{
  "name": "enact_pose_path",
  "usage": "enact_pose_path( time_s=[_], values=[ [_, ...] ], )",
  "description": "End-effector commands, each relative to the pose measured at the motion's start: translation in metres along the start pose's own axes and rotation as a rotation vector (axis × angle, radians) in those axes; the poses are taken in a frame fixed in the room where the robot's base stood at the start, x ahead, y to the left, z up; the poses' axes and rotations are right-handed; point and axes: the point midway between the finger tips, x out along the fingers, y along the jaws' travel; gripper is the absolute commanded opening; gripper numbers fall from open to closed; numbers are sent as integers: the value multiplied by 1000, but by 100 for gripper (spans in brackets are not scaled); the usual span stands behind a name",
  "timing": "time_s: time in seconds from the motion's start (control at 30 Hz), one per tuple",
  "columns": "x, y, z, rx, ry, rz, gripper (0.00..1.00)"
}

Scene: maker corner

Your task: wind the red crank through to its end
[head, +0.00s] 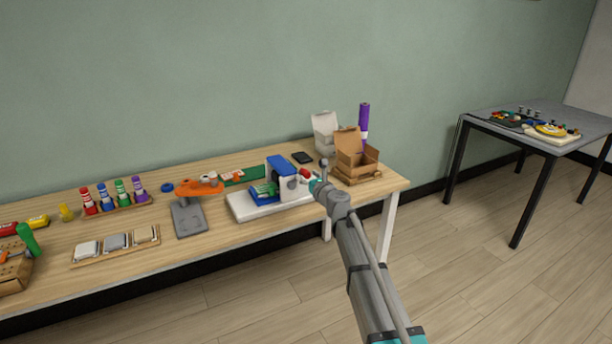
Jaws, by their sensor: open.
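The red crank (305,173) shows as a small red part at the right side of a blue housing (281,168). The housing stands on a white base (244,208) on the workbench. My gripper (315,184) is open, at the right side of the housing, just below and right of the red part. It looks small, and I cannot tell whether it touches the crank. My arm and gripper hide the right end of the base and perhaps part of the crank.
An orange-armed grey stand (188,217) is left of the device. The workbench (160,258) front edge is clear.

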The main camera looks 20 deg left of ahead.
Motion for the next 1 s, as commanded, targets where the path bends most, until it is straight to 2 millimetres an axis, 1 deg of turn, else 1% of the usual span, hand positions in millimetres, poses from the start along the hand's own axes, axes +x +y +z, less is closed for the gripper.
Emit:
enact_pose_path(
  time_s=[0.03, 0.2, 0.5, 0.53, 0.67, 0.7, 0.77, 0.8, 0.87, 0.9, 1.0],
  values=[
    [6, 0, 0, 0, 0, 0, 71],
    [12, 0, 0, 0, 0, 0, 71],
    [13, 0, 0, 0, 0, 0, 71],
    [12, 0, 0, 0, 0, 0, 69],
    [12, 0, 0, 0, 0, 0, 45],
    [12, 0, 0, 0, 0, 0, 37],
    [12, 0, 0, 0, 0, 0, 26],
    [12, 0, 0, 0, 0, 0, 19],
    [12, 0, 0, 0, 0, 0, 8],
    [12, 0, 0, 0, 0, 0, 0],
    [12, 0, 0, 0, 0, 0, 0]
  ],
)
